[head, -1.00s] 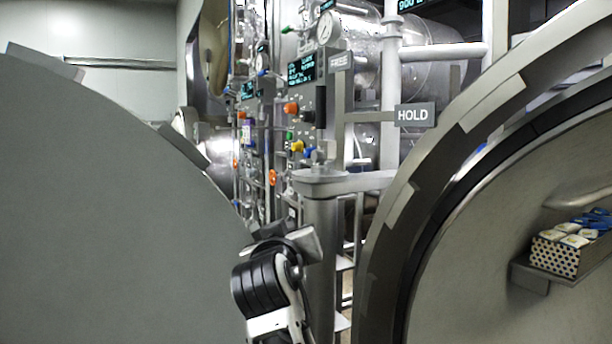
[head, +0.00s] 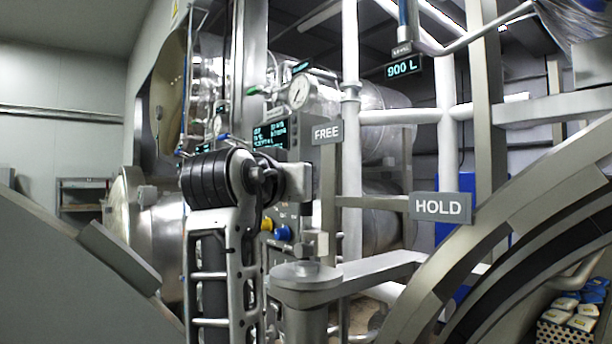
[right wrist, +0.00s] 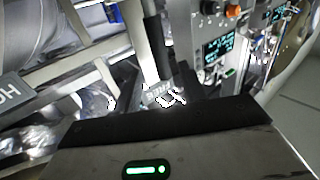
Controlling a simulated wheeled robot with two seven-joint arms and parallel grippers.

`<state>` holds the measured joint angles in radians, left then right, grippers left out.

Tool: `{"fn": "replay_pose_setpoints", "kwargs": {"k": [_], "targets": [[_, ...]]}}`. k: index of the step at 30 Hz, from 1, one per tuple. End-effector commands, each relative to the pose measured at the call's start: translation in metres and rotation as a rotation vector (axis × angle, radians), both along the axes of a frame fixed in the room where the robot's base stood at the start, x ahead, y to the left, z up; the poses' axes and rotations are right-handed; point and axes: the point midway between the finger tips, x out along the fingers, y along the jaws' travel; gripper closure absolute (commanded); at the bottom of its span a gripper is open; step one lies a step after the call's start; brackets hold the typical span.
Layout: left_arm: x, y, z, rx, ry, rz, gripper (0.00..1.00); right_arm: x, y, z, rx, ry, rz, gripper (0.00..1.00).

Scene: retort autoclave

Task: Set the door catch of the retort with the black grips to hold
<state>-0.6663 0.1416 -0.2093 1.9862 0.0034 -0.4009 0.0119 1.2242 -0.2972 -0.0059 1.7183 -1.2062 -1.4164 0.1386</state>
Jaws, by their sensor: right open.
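The door catch stands on a round steel post (head: 308,275) in the head view, with its pivot block (head: 314,243) on top. A FREE plate (head: 327,132) is above the pivot, and a HOLD plate (head: 440,207) is to its right. The catch lever looks upright on the FREE side, partly hidden by my arm; its black grip (right wrist: 156,45) appears as a dark bar in the right wrist view. My right gripper (head: 296,183) is open just left of the lever, its fingers mostly hidden. I cannot tell whether the grip is between them. My left gripper is out of view.
A large grey round door (head: 40,265) fills the lower left. A retort's thick rim (head: 470,270) curves at the right, with a patterned basket (head: 565,333) of packs beyond. A control panel (head: 275,133) with a gauge (head: 299,93) and knobs stands behind my arm.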

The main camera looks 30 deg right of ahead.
Motion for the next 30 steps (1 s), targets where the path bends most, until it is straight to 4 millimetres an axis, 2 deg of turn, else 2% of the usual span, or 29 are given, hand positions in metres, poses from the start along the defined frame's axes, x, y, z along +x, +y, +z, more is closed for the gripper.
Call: {"fn": "replay_pose_setpoints", "kwargs": {"k": [3, 10, 15, 23, 24, 28, 30], "targets": [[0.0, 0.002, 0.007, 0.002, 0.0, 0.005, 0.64, 0.016, -0.021, 0.003, -0.001, 0.004, -0.003, 0.59], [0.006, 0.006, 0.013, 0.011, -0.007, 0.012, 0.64, 0.038, -0.047, 0.002, -0.002, 0.002, 0.0, 0.59], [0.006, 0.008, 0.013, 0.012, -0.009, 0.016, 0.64, 0.044, -0.055, 0.0, -0.001, 0.002, 0.001, 0.59], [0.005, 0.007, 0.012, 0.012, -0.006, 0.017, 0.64, 0.045, -0.056, -0.001, -0.001, 0.001, 0.001, 0.59], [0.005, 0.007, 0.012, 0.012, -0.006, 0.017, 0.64, 0.045, -0.056, -0.001, -0.001, 0.001, 0.001, 0.64], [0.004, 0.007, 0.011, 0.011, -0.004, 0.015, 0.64, 0.044, -0.056, 0.0, -0.001, 0.001, 0.001, 1.0], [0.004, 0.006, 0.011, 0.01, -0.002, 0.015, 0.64, 0.044, -0.056, 0.0, -0.001, 0.001, 0.001, 1.0]]}}
